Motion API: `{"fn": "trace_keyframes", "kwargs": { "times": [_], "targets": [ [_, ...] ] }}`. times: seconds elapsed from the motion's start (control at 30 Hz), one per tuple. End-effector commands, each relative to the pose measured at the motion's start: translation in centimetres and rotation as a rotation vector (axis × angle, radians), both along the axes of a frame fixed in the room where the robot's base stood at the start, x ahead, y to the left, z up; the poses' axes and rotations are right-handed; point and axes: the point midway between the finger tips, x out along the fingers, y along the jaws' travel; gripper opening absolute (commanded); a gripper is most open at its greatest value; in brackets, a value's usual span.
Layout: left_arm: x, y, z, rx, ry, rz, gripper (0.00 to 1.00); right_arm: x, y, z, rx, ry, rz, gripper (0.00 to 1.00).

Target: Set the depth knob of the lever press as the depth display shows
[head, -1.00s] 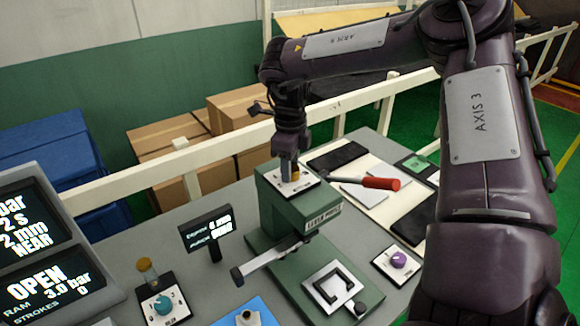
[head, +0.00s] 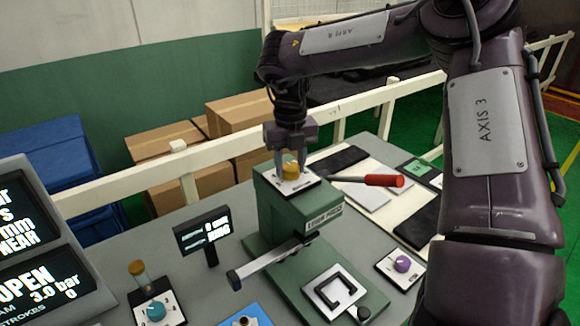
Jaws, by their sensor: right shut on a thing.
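The green lever press (head: 285,212) stands in the middle of the table. The depth knob (head: 291,171), yellow-orange on a white plate, sits on top of the press. My right gripper (head: 291,172) comes down from above with its fingers on both sides of this knob, shut on it. The depth display (head: 204,233) is a small black screen on a post left of the press; its text is too small to read surely. The lever with a red handle (head: 384,180) points right from the press. My left gripper is not in view.
A teal knob (head: 156,311) and a purple knob (head: 402,263) sit on plates on the table. A large monitor (head: 40,262) stands at the left, partly cut off. A white railing (head: 130,187) runs behind the table, with cardboard boxes (head: 238,114) beyond.

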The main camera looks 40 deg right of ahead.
Motion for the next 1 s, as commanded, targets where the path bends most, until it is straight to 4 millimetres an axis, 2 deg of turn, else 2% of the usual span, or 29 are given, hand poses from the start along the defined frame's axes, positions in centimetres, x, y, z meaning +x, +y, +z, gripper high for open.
{"fn": "trace_keyframes", "kwargs": {
  "times": [0.6,1.0],
  "targets": [
    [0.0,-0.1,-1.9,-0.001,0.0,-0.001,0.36,0.0,-0.2,0.0,-0.001,-0.005,-0.546,0.15],
    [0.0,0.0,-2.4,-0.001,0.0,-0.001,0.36,-0.1,-0.2,0.1,-0.002,-0.004,-0.724,0.15]
  ]
}}
